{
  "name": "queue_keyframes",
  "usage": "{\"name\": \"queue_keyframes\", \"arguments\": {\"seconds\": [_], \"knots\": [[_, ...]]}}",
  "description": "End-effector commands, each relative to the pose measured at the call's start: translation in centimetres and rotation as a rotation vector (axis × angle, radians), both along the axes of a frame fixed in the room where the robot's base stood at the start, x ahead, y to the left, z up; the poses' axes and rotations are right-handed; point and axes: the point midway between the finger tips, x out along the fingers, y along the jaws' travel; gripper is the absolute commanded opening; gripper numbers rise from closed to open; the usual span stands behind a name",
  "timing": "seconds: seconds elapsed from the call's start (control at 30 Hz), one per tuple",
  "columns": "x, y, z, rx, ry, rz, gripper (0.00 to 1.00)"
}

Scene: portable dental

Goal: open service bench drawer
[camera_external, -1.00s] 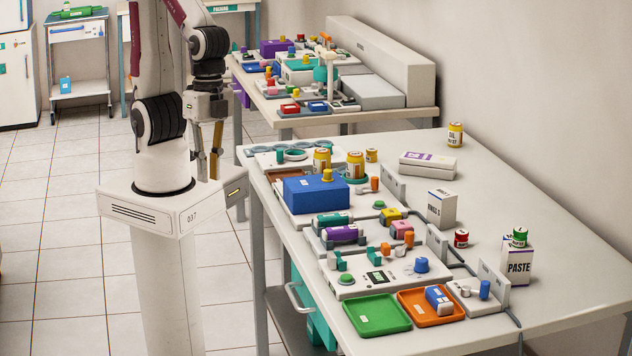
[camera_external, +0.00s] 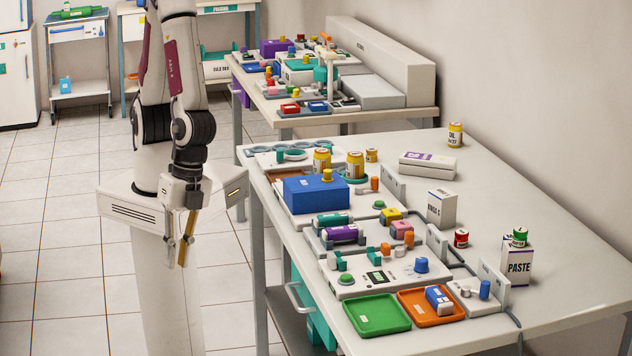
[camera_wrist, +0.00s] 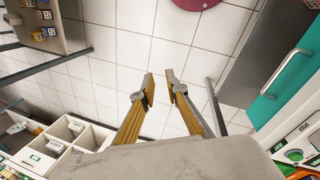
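The service bench (camera_external: 560,270) stands to the right of my arm. Under its near-left edge is a teal drawer front (camera_external: 316,326) with a pale bar handle (camera_external: 296,298); I cannot tell whether it sits fully closed. In the wrist view, a teal front (camera_wrist: 292,88) with a pale handle (camera_wrist: 286,72) shows at the right edge. My gripper (camera_external: 182,262) hangs pointing down, left of the bench and clear of the handle. In the wrist view, my gripper (camera_wrist: 160,77) has its two yellow fingers apart with nothing between them.
Green (camera_external: 378,315) and orange (camera_external: 430,306) trays lie on the bench corner above the drawer. A bench leg (camera_external: 258,270) stands between my gripper and the drawer. Open tiled floor (camera_external: 60,250) lies left. A second bench (camera_external: 400,116) stands behind.

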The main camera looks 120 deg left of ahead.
Motion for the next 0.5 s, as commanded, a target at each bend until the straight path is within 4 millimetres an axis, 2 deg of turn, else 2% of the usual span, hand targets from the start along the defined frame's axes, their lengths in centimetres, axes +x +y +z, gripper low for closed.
{"name": "queue_keyframes", "arguments": {"seconds": [0.2,0.5], "knots": [[0.0,-2.4,-4.1,0.008,-0.014,-0.008,0.14],[0.3,-4.4,-10.0,0.043,-0.067,-0.013,0.14]]}}
